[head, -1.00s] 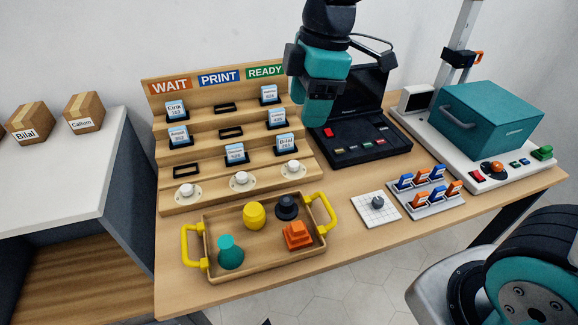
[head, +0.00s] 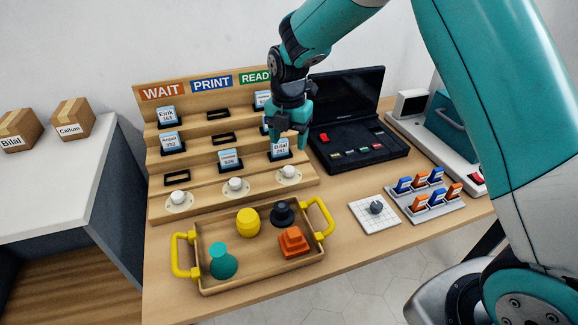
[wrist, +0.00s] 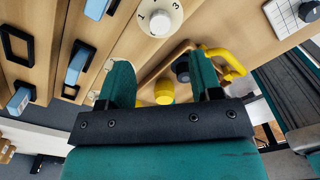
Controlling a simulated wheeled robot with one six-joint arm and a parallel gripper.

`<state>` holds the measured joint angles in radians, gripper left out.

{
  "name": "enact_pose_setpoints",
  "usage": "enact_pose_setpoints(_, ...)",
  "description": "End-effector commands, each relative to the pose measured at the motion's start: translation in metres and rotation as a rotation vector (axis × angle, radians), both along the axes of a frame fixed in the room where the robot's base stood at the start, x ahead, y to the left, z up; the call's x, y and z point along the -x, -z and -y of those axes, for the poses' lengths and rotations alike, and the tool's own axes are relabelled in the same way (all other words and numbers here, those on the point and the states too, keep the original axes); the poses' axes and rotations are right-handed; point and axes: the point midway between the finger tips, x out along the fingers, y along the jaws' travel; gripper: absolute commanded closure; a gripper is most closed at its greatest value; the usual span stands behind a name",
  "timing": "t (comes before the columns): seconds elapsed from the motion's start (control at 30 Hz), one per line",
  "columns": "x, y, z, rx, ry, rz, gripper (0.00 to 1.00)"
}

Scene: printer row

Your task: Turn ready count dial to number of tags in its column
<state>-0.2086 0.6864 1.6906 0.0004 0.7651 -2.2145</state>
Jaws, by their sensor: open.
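The READY dial (head: 289,172) is a white knob on a pale round plate at the right of the rack's front ledge. In the wrist view the dial (wrist: 160,17), apparently the same one, shows 1, 3 and 4; its setting is unclear. The READY column holds a top tag (head: 262,98), a middle tag mostly hidden behind my gripper, and the Bilal tag (head: 280,149). My gripper (head: 290,139) is open and empty, above and behind the dial, in front of the READY column. Its fingers (wrist: 162,78) are spread apart in the wrist view.
The WAIT dial (head: 179,198) and PRINT dial (head: 236,185) share the ledge. A wooden tray (head: 210,287) with yellow handles and several shapes stands in front. A gridded pad (head: 375,212) and a clip rack (head: 425,196) lie right; a black laptop-like device (head: 355,145) stands behind.

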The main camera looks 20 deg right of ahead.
Motion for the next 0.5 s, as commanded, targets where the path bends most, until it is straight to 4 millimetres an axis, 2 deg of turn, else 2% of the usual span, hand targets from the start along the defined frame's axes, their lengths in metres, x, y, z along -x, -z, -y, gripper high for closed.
enact_pose_setpoints(0.03, 0.001, 0.013, 0.000, 0.001, 0.000, -0.005, 0.41)
enact_pose_setpoints(0.23, 0.001, 0.056, 0.000, 0.001, 0.001, -0.003, 0.41)
enact_pose_setpoints(0.4, 0.000, 0.079, 0.000, -0.001, 0.001, -0.002, 0.41)
enact_pose_setpoints(0.5, 0.000, 0.087, 0.000, 0.000, 0.001, 0.000, 0.41)
